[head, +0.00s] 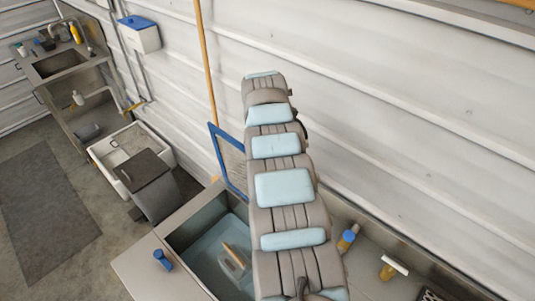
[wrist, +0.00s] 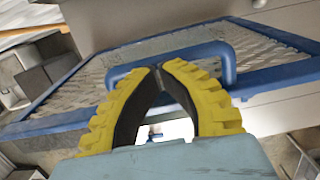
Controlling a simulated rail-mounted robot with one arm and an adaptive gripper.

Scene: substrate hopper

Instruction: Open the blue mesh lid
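The blue-framed mesh lid (head: 214,150) stands raised, steeply tilted, at the back of the hopper (head: 172,241) in the head view, partly behind my arm. The hopper's mouth is uncovered, with a scoop-like item (head: 233,260) inside. In the wrist view the lid's mesh (wrist: 85,85) and blue frame (wrist: 270,80) fill the background, with a blue arched handle (wrist: 222,52) on it. My gripper (wrist: 158,67) has yellow ribbed fingers with tips together, overlapping the handle bar. Nothing shows gripped between them; I cannot tell whether they touch the handle. The head view hides my gripper behind my arm.
A corrugated white wall (head: 400,110) runs close behind the hopper. A blue item (head: 162,259) is on the hopper's front-left rim. Bottles (head: 347,239) stand on the counter right of my arm. A sink unit (head: 60,64) and white basin (head: 118,150) are left.

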